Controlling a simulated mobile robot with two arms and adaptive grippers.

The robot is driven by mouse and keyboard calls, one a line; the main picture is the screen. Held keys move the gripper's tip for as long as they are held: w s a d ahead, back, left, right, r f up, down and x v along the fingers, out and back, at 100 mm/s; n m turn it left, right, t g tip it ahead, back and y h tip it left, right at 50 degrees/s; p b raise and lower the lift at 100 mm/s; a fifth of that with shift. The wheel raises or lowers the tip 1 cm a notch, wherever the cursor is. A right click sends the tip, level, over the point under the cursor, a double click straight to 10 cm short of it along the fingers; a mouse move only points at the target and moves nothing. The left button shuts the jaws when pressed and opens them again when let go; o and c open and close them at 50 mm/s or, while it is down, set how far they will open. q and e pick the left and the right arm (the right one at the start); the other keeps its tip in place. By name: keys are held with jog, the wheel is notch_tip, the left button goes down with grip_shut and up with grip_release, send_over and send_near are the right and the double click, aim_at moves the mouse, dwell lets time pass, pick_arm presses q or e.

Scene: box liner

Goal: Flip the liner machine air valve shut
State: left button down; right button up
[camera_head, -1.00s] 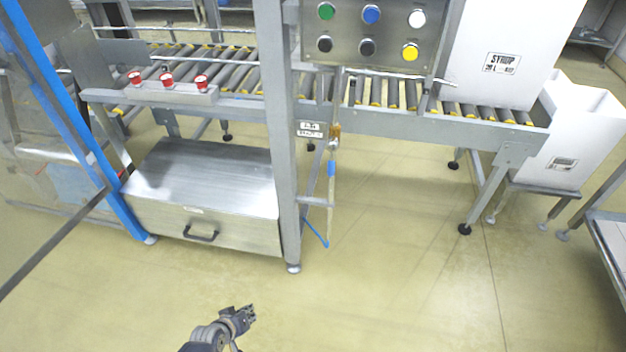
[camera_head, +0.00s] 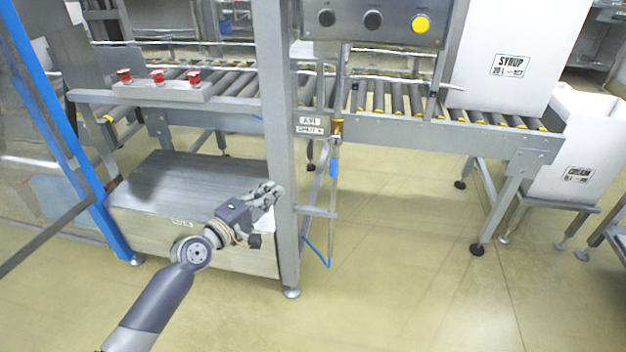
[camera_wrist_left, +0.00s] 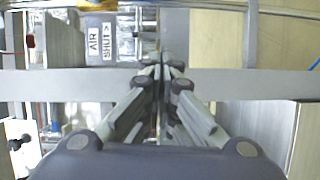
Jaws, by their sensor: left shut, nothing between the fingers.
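The air valve (camera_head: 336,128) is a small brass fitting on a thin vertical pipe, just right of the machine's grey upright post. A blue piece and hose hang below it. Its lever position is too small to tell. My left gripper (camera_head: 272,192) is shut and empty, in front of the steel box, left of and below the valve. Its fingers (camera_wrist_left: 160,80) point toward the post in the left wrist view. My right gripper is not in view.
The grey post (camera_head: 282,220) stands between my left gripper and the valve. A steel box (camera_head: 150,215) is behind the gripper. A control panel (camera_head: 385,28) is above the valve. A roller conveyor (camera_head: 400,100) runs behind.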

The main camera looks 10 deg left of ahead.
aim_at(334, 155)
pick_arm(q)
jog(key=shift+d+r+t+h, duration=0.15)
jog(key=shift+d+r, duration=0.05)
jog(key=shift+r, duration=0.4)
jog(key=shift+d+r+t+h, duration=0.15)
jog(key=shift+r, duration=0.4)
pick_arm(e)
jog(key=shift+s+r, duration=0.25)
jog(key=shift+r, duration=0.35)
pick_arm(q)
jog(key=w+d, duration=0.8)
jog(key=shift+w, duration=0.15)
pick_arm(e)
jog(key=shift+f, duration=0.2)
pick_arm(q)
jog(key=shift+d+f, duration=0.1)
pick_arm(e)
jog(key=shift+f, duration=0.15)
pick_arm(q)
jog(key=shift+d+f+b, duration=0.1)
jog(key=shift+b, duration=0.2)
